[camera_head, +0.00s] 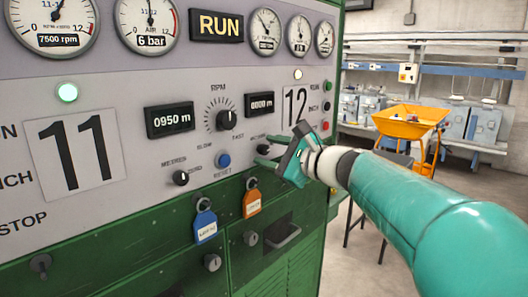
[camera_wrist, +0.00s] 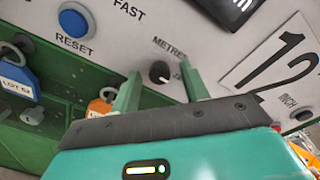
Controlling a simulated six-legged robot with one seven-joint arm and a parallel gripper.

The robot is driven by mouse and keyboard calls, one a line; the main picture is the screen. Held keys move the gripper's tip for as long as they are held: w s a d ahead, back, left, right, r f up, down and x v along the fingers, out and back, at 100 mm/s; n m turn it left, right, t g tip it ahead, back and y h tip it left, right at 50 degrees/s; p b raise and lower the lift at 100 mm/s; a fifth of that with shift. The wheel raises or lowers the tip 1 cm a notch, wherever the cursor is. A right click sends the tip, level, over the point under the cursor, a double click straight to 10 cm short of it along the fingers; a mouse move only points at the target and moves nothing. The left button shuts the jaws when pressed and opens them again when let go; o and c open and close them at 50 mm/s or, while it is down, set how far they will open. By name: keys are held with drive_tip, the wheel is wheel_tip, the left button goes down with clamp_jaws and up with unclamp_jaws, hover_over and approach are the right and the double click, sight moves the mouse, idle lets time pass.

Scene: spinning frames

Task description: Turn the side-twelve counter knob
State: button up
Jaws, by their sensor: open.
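The side-twelve counter knob (camera_head: 264,150) is a small black knob on the grey panel, below a small counter display (camera_head: 260,104) and left of the "12" plate (camera_head: 296,105). In the wrist view the knob (camera_wrist: 159,72) shows with a pale pointer mark, under the word "METRES". My gripper (camera_head: 267,149) is open, with its two green fingers reaching toward the panel. In the wrist view the fingers of my gripper (camera_wrist: 162,73) lie to the left and right of the knob in the picture, with nothing between them but the view of it. Whether the fingertips touch the panel cannot be told.
A blue reset button (camera_head: 223,160), a large speed knob (camera_head: 224,121) and the side-eleven knob (camera_head: 181,178) are left of my gripper. Below hang a blue-tagged padlock (camera_head: 205,226) and an orange-tagged padlock (camera_head: 252,204). A yellow cart (camera_head: 410,120) stands back right.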

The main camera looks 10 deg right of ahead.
drive_tip(key=v, duration=1.3)
drive_tip(key=shift+s, duration=0.3)
drive_tip(key=shift+d, duration=0.1)
drive_tip(key=s+a+f+n+g+h, duration=0.1)
drive_tip(key=s+a+f+n+g, duration=0.35)
drive_tip(key=a+f, duration=0.3)
drive_tip(key=s+f+n+g+h, duration=0.4)
drive_tip(key=s+f+n+h, duration=0.4)
drive_tip(key=s+f+n, duration=0.3)
wheel_tip(320, 180, down, 6)
drive_tip(key=n, duration=0.4)
drive_tip(key=shift+a, duration=0.35)
drive_tip(key=shift+s+d+f+n+h, duration=0.2)
drive_tip(key=shift+f+n+h, duration=0.1)
drive_tip(key=shift+n+h, duration=0.15)
drive_tip(key=shift+c, duration=1)
drive_tip(key=shift+d, duration=0.1)
